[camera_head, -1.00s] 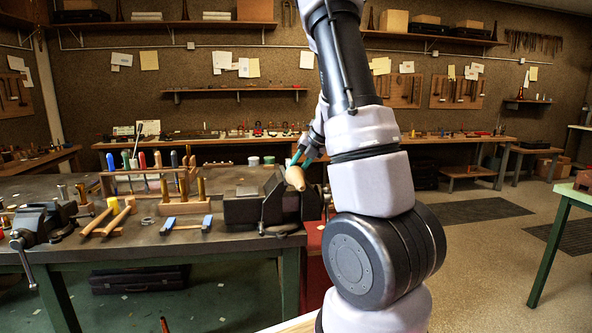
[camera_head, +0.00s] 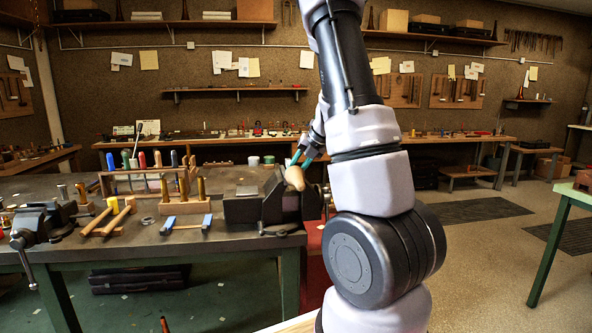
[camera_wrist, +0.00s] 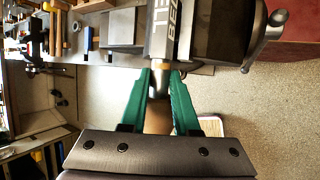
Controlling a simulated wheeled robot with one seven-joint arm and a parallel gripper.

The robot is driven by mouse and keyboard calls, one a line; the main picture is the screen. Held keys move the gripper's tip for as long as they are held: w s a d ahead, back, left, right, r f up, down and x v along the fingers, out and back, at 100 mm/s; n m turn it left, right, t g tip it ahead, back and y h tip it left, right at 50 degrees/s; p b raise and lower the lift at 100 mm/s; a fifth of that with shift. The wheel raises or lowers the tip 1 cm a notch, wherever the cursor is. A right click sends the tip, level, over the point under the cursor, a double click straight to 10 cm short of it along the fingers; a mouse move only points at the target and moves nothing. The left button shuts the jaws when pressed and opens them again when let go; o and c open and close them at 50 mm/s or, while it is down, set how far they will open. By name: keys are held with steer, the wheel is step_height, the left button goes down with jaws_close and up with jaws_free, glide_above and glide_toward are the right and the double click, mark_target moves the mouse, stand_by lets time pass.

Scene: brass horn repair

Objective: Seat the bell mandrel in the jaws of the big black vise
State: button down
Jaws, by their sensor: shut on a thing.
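The big black vise (camera_head: 245,208) stands at the right end of the bench, and its dark jaws (camera_wrist: 205,35) show at the top of the wrist view. My gripper (camera_wrist: 160,85) has its green fingers shut around the bell mandrel. The mandrel's tan end (camera_head: 295,178) shows beside the vise jaws in the head view. In the wrist view a tan part (camera_wrist: 158,120) lies between the fingers, with a dark metal neck beyond. A grey lettered body lies past it between the vise parts. I cannot tell whether it touches both jaws.
A smaller vise (camera_head: 42,222) stands at the bench's left. A wooden rack (camera_head: 150,182) with several coloured handles, wooden mallets (camera_head: 108,215) and a small blue-ended stand (camera_head: 186,222) occupy the bench left of the big vise. Open floor (camera_head: 480,250) lies to the right.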

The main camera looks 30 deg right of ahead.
steer(key=shift+f, duration=1.65)
stand_by(0.4)
steer(key=c, duration=0.6)
jaws_free()
steer(key=shift+s, duration=0.1)
steer(key=v, duration=1)
steer(key=shift+s+d+r, duration=0.15)
steer(key=shift+d+r, duration=0.05)
steer(key=shift+r, duration=0.1)
